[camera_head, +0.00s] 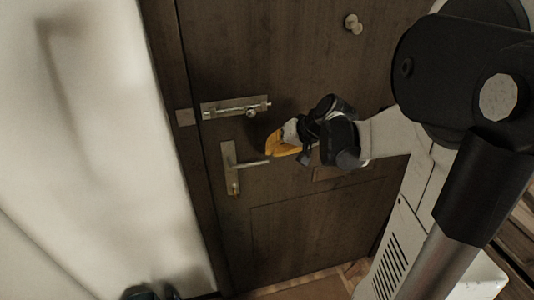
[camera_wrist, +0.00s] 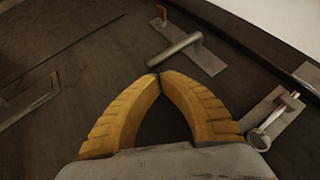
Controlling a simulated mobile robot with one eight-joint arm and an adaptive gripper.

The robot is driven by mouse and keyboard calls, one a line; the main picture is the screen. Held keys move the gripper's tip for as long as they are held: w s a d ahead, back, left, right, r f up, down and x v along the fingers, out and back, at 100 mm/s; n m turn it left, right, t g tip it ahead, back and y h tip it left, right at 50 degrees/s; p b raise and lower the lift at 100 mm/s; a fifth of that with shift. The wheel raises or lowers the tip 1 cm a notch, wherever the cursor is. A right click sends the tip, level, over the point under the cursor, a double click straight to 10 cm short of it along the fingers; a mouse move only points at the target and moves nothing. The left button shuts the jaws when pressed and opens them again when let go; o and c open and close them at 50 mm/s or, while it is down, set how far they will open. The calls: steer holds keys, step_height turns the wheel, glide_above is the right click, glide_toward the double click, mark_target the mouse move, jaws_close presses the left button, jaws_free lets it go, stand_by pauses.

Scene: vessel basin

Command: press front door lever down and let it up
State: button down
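The front door lever (camera_head: 253,163) sticks out to the right from its metal plate (camera_head: 229,157) and looks about level. In the wrist view the lever (camera_wrist: 175,49) runs from its plate (camera_wrist: 212,66) toward my fingertips. My gripper (camera_head: 271,149) is just above the lever's free end in the head view. In the wrist view my gripper's yellow fingers (camera_wrist: 156,75) meet at the tips, with nothing held between them. The tips are close to the lever's end; I cannot tell whether they touch it.
A slide bolt (camera_head: 236,107) is mounted on the dark door (camera_head: 290,60) above the lever; it also shows at right in the wrist view (camera_wrist: 272,118). A round knob (camera_head: 353,23) is higher up. A pale wall (camera_head: 90,130) stands left of the door.

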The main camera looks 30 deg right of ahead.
steer(key=a+p+v, duration=0.1)
steer(key=v, duration=0.3)
steer(key=s+a+f+n+h+b, duration=0.1)
steer(key=s+a+f+n+b, duration=0.15)
steer(key=s+a, duration=0.3)
steer(key=s+a+f+n+g+h+b, duration=0.1)
steer(key=s+a+f+b, duration=0.1)
steer(key=s+a+b, duration=0.3)
steer(key=s+a+f+n+h+b, duration=0.1)
steer(key=s+a+f, duration=0.1)
steer(key=s+a, duration=0.35)
steer(key=w+d+r+m+h+p, duration=0.1)
steer(key=w+d+r+p, duration=0.55)
steer(key=w, duration=0.25)
steer(key=w+d+r+m+p, duration=0.2)
steer(key=w+d+r+p, duration=0.3)
steer(key=w+r, duration=0.3)
steer(key=shift+g, duration=0.3)
steer(key=b+x, duration=0.3)
steer(key=x, duration=0.8)
steer(key=shift+s, duration=0.2)
step_height(320, 180, down, 3)
steer(key=shift+s+f+b, duration=0.15)
steer(key=shift+f+b, duration=0.05)
steer(key=shift+b, duration=0.6)
steer(key=shift+f, duration=0.45)
steer(key=shift+s, duration=0.1)
